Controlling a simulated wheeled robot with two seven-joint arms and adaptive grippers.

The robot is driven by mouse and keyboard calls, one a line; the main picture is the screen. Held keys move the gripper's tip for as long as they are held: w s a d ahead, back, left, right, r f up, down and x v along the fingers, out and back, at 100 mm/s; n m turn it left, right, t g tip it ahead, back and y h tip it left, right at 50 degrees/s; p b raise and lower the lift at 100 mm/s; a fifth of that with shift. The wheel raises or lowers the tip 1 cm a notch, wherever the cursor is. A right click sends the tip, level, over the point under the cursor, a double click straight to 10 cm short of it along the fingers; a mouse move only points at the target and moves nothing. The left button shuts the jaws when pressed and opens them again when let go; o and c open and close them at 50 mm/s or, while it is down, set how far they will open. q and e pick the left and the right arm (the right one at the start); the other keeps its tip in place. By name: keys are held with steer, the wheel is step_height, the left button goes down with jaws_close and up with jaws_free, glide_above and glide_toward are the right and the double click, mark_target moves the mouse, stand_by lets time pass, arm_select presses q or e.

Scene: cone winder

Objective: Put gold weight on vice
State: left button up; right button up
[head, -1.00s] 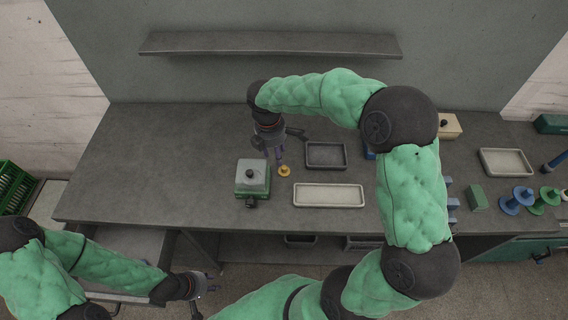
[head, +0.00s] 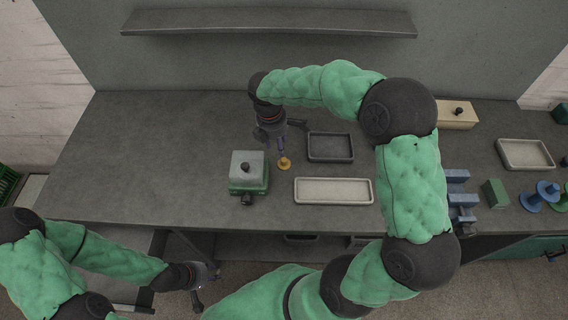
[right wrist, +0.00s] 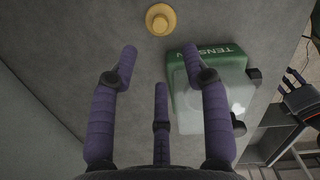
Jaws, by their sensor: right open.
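The gold weight (head: 284,163) is small and round with a knob, and stands on the grey bench. It also shows at the top of the right wrist view (right wrist: 160,19). My right gripper (head: 276,149) is over the bench just behind the weight, with its fingers (right wrist: 160,70) spread, empty and apart from it. My left gripper (head: 207,287) is low, in front of the bench's front edge, with its fingers apart and empty. A blue thing with jaw-like blocks (head: 462,200), which looks like the vice, is partly hidden behind my right arm.
A green box with a clear top and a "TENS" label (head: 247,182) stands left of the weight. A pale tray (head: 334,201) and a dark tray (head: 331,160) lie to its right. A green block (head: 496,193) and blue spool (head: 540,196) are farther right. The left bench is clear.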

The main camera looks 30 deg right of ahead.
mark_target(284, 159)
steer(key=f, duration=0.3)
steer(key=shift+d+f+b, duration=0.15)
steer(key=shift+d+b, duration=0.1)
steer(key=shift+b, duration=0.1)
steer(key=f, duration=0.1)
steer(key=f+b, duration=0.1)
steer(key=f, duration=0.1)
steer(key=d+f, duration=0.1)
steer(key=shift+s+d+f+b, duration=0.1)
steer(key=shift+s+f+b, duration=0.1)
steer(key=shift+s+b, duration=0.15)
steer(key=shift+f, duration=0.3)
jaws_close()
